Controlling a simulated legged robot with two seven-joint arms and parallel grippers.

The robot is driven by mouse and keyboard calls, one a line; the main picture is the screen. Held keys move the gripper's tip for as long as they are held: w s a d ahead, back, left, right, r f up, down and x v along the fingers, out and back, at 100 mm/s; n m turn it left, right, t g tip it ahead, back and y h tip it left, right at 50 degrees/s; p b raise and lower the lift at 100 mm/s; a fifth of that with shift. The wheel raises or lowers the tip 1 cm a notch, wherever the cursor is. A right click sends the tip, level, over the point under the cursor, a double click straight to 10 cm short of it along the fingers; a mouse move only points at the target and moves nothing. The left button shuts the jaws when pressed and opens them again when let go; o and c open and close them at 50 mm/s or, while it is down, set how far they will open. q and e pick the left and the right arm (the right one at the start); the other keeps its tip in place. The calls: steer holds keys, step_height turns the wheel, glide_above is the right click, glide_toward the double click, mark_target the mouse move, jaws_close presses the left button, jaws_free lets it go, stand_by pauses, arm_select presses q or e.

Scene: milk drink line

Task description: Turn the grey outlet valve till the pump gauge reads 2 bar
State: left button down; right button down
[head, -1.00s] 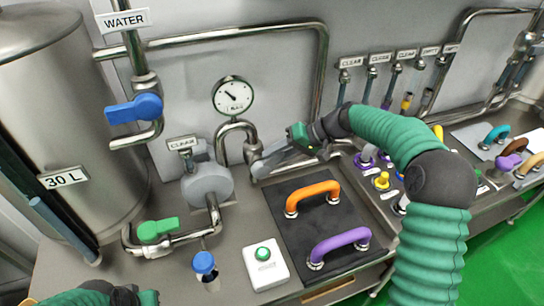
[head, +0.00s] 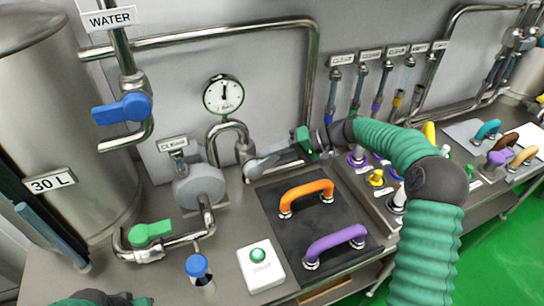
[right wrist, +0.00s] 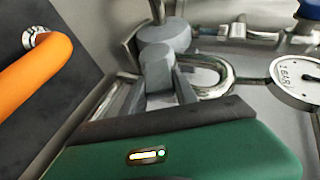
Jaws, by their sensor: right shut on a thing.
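The grey outlet valve (head: 262,167) sits on the pipe to the right of the pump, its grey lever pointing right. My right gripper (head: 280,160) reaches it from the right and is shut on the lever. In the right wrist view the grey lever (right wrist: 157,68) stands between my two jaws. The round pump gauge (head: 223,95) hangs above the pump (head: 199,186); its needle points about straight up. The gauge in the right wrist view (right wrist: 298,80) carries the lettering "2 BAR". A green and dark part of my left arm shows at the bottom left; its fingers are hidden.
A black mat (head: 310,215) holds an orange handle (head: 306,192) and a purple handle (head: 336,240).

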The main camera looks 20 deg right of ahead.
steer(key=c, duration=1.2)
jaws_free()
steer(key=shift+d, duration=0.1)
steer(key=shift+c, duration=0.2)
arm_select(q)
steer(key=shift+d, duration=0.15)
arm_select(e)
steer(key=shift+o, duration=1.4)
steer(key=shift+w+d, duration=0.1)
steer(key=v, duration=1.6)
steer(key=shift+d, duration=0.4)
steer(key=shift+f, duration=0.1)
